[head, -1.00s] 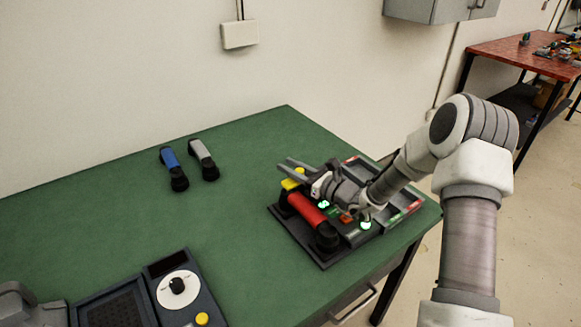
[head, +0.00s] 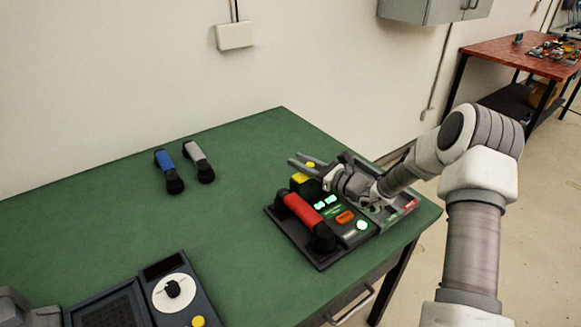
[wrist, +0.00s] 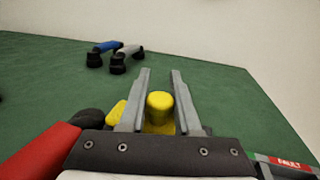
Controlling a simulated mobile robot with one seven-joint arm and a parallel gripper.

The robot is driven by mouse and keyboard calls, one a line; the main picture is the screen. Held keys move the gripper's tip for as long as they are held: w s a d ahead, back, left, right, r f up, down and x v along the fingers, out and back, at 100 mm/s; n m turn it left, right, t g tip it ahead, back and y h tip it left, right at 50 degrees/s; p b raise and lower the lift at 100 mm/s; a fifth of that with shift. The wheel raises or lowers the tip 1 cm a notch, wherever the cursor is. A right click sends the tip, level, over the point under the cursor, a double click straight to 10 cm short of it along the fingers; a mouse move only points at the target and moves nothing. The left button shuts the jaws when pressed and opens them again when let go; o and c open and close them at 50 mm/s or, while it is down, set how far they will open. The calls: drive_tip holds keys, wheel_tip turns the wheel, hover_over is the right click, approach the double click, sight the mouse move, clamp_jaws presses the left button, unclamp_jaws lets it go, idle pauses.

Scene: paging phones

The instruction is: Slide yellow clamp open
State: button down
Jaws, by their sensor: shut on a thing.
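The yellow clamp's round knob (wrist: 160,104) stands upright between my gripper's fingers (wrist: 160,72) in the wrist view, with my gripper shut on it. The knob (head: 310,165) also shows between the fingers (head: 301,161) in the head view. Another yellow part (wrist: 116,112) lies left of the fingers, beside the red handset's end (wrist: 88,120). The red handset (head: 303,208) rests on the dark phone unit (head: 290,240), in front of my gripper. My gripper hides part of the clamp's base and the unit's far side.
A blue handset (head: 166,165) and a grey handset (head: 197,157) lie on the green table (head: 225,215) at the back left. A console with a white dial (head: 174,292) is at the front left. Green digits (head: 325,202) glow on the unit.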

drive_tip(key=shift+w+d, duration=0.15)
drive_tip(key=shift+d, duration=0.05)
drive_tip(key=c, duration=0.6)
unclamp_jaws()
drive_tip(key=shift+d, duration=0.1)
drive_tip(key=p+v, duration=0.1)
drive_tip(key=v, duration=1.6)
drive_tip(key=shift+d, duration=0.1)
